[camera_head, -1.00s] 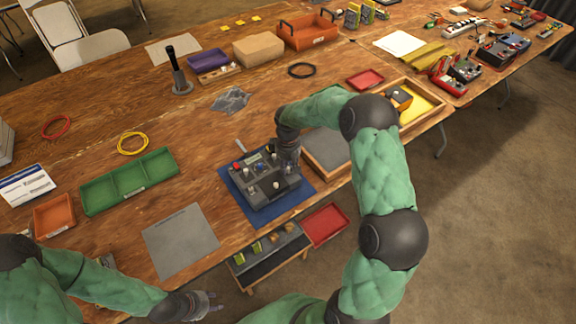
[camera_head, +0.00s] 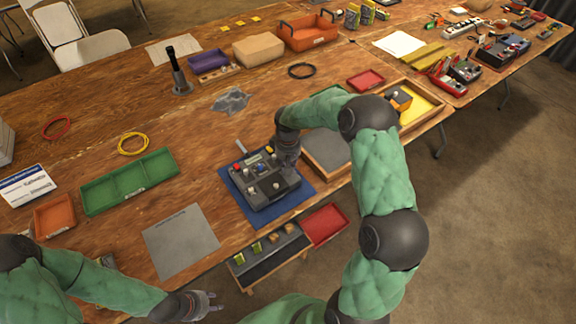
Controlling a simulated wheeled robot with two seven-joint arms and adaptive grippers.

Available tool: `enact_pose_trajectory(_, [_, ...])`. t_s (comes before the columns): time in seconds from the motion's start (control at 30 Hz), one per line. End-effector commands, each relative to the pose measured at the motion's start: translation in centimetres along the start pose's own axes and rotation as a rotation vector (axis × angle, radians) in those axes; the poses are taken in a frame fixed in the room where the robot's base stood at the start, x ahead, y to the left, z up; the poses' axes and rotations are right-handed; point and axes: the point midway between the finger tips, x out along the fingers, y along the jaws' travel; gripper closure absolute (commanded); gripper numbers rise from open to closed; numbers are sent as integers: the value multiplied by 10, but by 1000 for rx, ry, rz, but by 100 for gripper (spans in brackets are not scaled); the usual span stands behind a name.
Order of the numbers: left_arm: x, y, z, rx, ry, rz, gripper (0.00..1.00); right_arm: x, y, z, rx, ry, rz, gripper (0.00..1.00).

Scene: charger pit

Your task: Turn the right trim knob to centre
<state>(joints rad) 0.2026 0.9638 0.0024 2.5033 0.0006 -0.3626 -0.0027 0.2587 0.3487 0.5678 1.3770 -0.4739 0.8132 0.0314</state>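The dark grey control box (camera_head: 266,189) lies on a blue mat (camera_head: 238,206) near the table's front edge. Its top carries small knobs and coloured parts, among them a red one (camera_head: 236,167) and a blue one (camera_head: 261,168). The trim knobs are too small to tell apart for sure. My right gripper (camera_head: 285,164) points down over the box's far right corner, and its fingers hide that part. I cannot tell whether it touches a knob. My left gripper (camera_head: 212,302) is open and empty, in front of the table edge.
A green compartment tray (camera_head: 130,181) and a grey mat (camera_head: 181,240) lie left of the box. A wooden-framed tray (camera_head: 327,148) stands close on its right, behind my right arm. A low rack (camera_head: 270,254) and a red tray (camera_head: 325,225) are in front.

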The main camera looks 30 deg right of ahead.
Motion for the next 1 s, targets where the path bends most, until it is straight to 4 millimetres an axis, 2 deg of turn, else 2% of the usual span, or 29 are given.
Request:
enact_pose_trajectory(0.4, [0,0,0,0,0,0,60,0,0,0,194,-1,0,100])
enact_pose_trajectory(0.9, [0,0,0,0,0,0,60,0,0,0,218,-1,0,100])
enact_pose_trajectory(0.93, [0,0,0,0,0,0,60,0,0,0,218,-1,0,81])
enact_pose_trajectory(0.97, [0,0,0,0,0,0,60,0,0,0,218,-1,0,73])
enact_pose_trajectory(1.0, [0,0,0,0,0,0,60,0,0,0,218,-1,0,73])
